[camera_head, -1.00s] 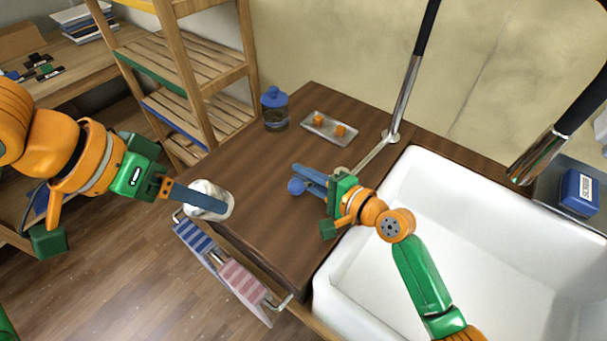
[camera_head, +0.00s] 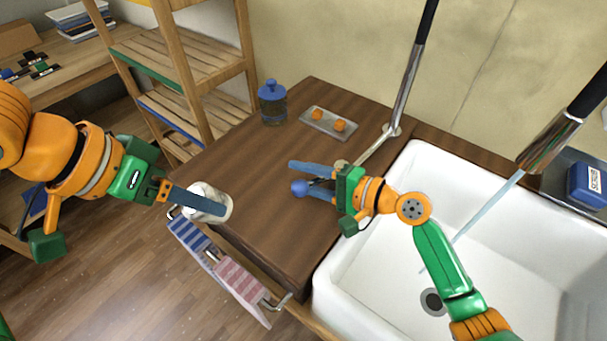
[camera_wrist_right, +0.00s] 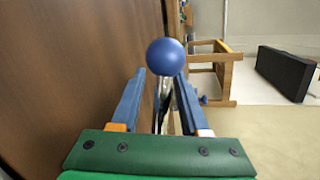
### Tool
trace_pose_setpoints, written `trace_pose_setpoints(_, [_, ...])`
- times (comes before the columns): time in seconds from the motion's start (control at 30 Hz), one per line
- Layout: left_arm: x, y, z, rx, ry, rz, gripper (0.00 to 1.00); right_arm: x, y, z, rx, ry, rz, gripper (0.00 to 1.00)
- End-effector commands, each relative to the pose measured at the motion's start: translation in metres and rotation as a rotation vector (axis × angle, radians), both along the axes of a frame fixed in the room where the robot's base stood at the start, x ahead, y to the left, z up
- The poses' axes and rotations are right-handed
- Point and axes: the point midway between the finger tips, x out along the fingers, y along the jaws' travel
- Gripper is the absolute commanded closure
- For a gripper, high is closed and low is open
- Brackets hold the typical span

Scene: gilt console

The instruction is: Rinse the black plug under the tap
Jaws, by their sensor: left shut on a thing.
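Water (camera_head: 487,205) runs from the chrome tap spout (camera_head: 545,143) into the white sink (camera_head: 385,235). The tap's blue ball knob (camera_head: 299,188) lies by the fingers of my right gripper (camera_head: 296,176). In the right wrist view the knob (camera_wrist_right: 166,57) sits just past the fingertips, with the fingers spread apart. My left gripper (camera_head: 218,206) is shut on a pale, shiny cylinder (camera_head: 205,191) at the counter's left edge. I cannot make out a black plug for certain; the sink shows a round drain (camera_head: 432,302) with a dark centre.
A blue-lidded jar (camera_head: 272,103) and a tray (camera_head: 316,118) with orange pieces stand on the brown counter (camera_head: 245,150). Striped towels (camera_head: 215,262) hang on the front rail. A blue box (camera_head: 585,186) is right of the sink. Small dark items (camera_head: 40,68) lie on the far-left desk.

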Motion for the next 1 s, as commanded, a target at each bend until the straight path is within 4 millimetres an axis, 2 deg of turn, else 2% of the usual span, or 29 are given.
trace_pose_setpoints(0.37, [0.000, 0.000, -0.001, 0.000, 0.000, 0.000, 0.96, -0.002, -0.005, 0.002, 0.002, -0.003, -0.004, 0.52])
trace_pose_setpoints(0.8, [0.000, 0.000, -0.020, 0.000, 0.000, 0.000, 0.96, -0.046, -0.084, 0.021, -0.004, 0.000, -0.004, 0.52])
trace_pose_setpoints(1.0, [0.000, 0.000, -0.024, 0.000, 0.000, 0.000, 0.96, -0.056, -0.101, 0.029, -0.001, -0.001, -0.001, 0.52])
